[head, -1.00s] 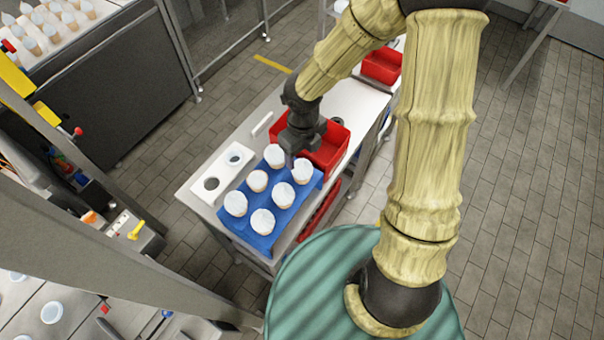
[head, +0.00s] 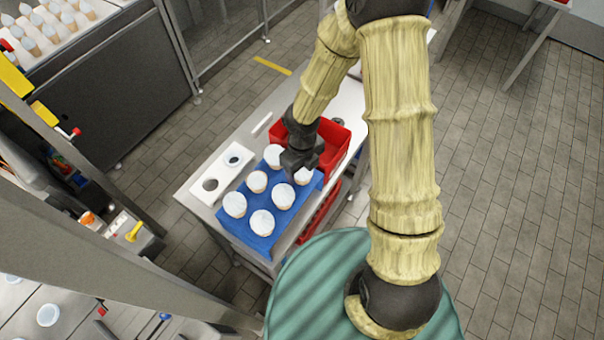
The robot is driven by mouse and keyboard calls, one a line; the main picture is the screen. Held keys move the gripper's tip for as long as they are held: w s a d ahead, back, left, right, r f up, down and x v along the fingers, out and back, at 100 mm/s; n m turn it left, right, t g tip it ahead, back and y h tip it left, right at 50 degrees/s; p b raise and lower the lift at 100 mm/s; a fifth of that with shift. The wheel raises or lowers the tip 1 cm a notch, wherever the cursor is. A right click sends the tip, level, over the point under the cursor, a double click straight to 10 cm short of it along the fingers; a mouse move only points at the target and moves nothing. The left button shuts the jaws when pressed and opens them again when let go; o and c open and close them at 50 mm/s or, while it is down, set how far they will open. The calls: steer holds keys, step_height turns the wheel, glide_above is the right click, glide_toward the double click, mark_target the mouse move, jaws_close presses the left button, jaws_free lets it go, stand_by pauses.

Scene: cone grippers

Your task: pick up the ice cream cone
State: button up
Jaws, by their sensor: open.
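Several ice cream cones with white tops, such as the front one (head: 262,222), stand in a blue tray (head: 234,236) on a white-topped cart. Two more are the left one (head: 235,204) and the middle one (head: 283,196). My gripper (head: 298,166) is over the far right part of the tray, pointing down and open. It partly hides the far right cone (head: 304,177). The fingers are small and dark here, so I cannot tell whether they touch or surround a cone.
A red bin (head: 334,139) stands on the cart just behind the tray. A white holder block (head: 220,178) with round holes lies left of the tray. A green striped round surface (head: 325,270) is at the front. Tiled floor is free at right.

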steer(key=shift+f, duration=0.45)
steer(key=shift+c, duration=0.4)
steer(key=c, duration=0.4)
steer(key=shift+r, duration=0.1)
step_height(320, 180, up, 10)
steer(key=shift+f+p, duration=0.1)
steer(key=shift+p, duration=0.95)
